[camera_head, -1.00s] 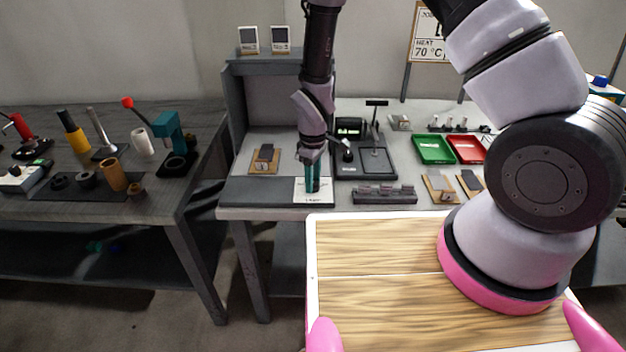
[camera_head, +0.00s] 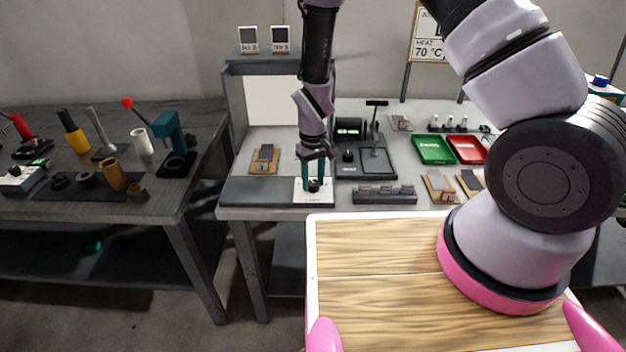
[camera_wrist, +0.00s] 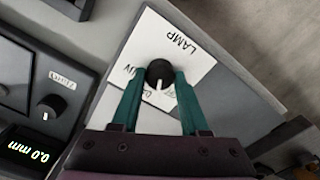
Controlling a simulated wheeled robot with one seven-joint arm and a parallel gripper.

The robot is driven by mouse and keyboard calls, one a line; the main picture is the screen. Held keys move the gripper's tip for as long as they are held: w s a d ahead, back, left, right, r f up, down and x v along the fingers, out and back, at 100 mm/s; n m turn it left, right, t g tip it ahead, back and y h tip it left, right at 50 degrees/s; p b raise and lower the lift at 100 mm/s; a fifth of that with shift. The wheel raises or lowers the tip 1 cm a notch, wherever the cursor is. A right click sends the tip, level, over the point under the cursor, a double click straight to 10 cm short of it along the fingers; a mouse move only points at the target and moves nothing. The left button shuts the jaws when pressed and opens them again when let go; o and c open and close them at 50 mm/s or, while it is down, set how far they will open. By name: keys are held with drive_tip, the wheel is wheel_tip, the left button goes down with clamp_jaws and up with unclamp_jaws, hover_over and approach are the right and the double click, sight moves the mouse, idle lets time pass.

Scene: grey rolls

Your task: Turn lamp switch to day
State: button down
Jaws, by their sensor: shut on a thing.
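The lamp switch is a round black knob (camera_wrist: 159,73) on a white plate (camera_wrist: 150,38) marked LAMP. My gripper (camera_wrist: 159,80) has its two teal fingers on opposite sides of the knob and is shut on it. The knob's white pointer mark points down in the wrist view, toward my gripper's palm. Smaller lettering beside the knob is partly hidden by the fingers and cannot be read. In the head view my gripper (camera_head: 313,183) reaches down onto the plate (camera_head: 301,197) at the bench's front. The booth's back panel (camera_head: 270,100) is bright white.
A black instrument (camera_head: 375,160) stands right of the plate, with its own knob (camera_wrist: 50,107) and a 0.0 mm display. A dark block (camera_head: 384,195) lies at the front edge. Green (camera_head: 433,149) and red (camera_head: 467,149) trays are farther right. A wooden sample (camera_head: 265,159) lies left.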

sight(314, 182)
drive_tip(key=m, duration=0.4)
drive_tip(key=shift+m, duration=0.4)
idle(0.4)
drive_tip(key=shift+c, duration=2)
unclamp_jaws()
wheel_tip(314, 182, up, 11)
